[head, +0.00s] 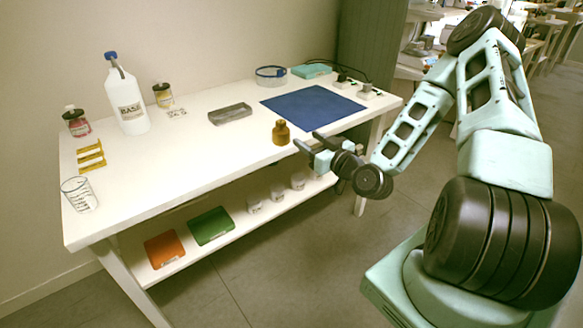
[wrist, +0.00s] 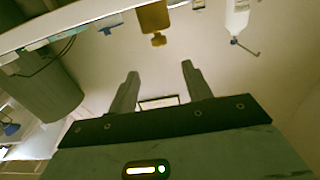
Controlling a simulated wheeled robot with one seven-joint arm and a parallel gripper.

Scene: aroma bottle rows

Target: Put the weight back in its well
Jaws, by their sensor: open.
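A brass-brown weight (head: 281,133) with a knob on top stands upright on the white table, near its front edge. It also shows at the top of the wrist view (wrist: 153,18), upside down there. My gripper (head: 308,145) is just right of the weight and in front of it, at the table's front edge. Its two fingers are apart with nothing between them, as the wrist view (wrist: 158,78) also shows. A grey shallow block or tray (head: 230,115) lies behind and left of the weight. I cannot make out a well in it.
A blue mat (head: 312,107) lies right of the weight. A white bottle (head: 127,98), a glass beaker (head: 79,194), a yellow rack (head: 91,157) and small jars stand to the left. A glass dish (head: 270,76) is at the back. The table's front middle is clear. A shelf (head: 184,267) runs below.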

